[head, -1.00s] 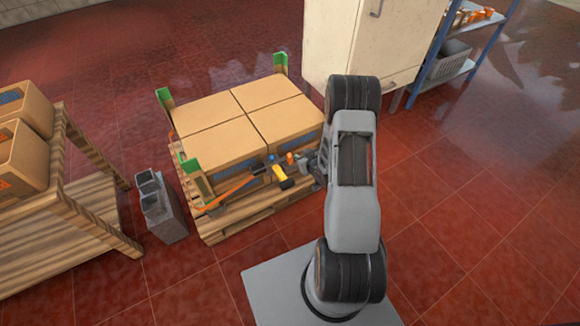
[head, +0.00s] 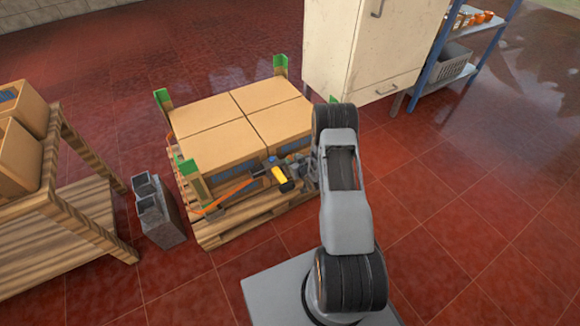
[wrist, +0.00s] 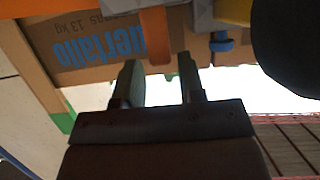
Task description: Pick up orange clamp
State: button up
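In the wrist view, an orange piece (wrist: 155,36), which looks like part of the orange clamp, hangs down in front of a printed cardboard box. My gripper (wrist: 158,64) is open, with one finger on either side of the orange piece's lower end in the picture. I cannot tell whether the end is between the fingers in depth, and I see no contact. In the head view, my arm covers the gripper and I cannot make out the clamp.
Close by are a yellow part (head: 282,179) and a blue part (wrist: 222,42). An orange strap (head: 230,192) runs beside boxes (head: 240,120) on a wooden pallet (head: 225,238). A grey block (head: 160,222), wooden rack (head: 75,195) and white cabinet (head: 370,50) stand around.

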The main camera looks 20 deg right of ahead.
jog(key=b+x, duration=0.1)
jog(key=x, duration=0.2)
jog(key=shift+w+a+f+b, duration=0.1)
jog(key=shift+w+f+b, duration=0.1)
jog(key=shift+f+b, duration=0.1)
jog(key=shift+w+f, duration=0.15)
jog(key=shift+w, duration=0.55)
grip_shut()
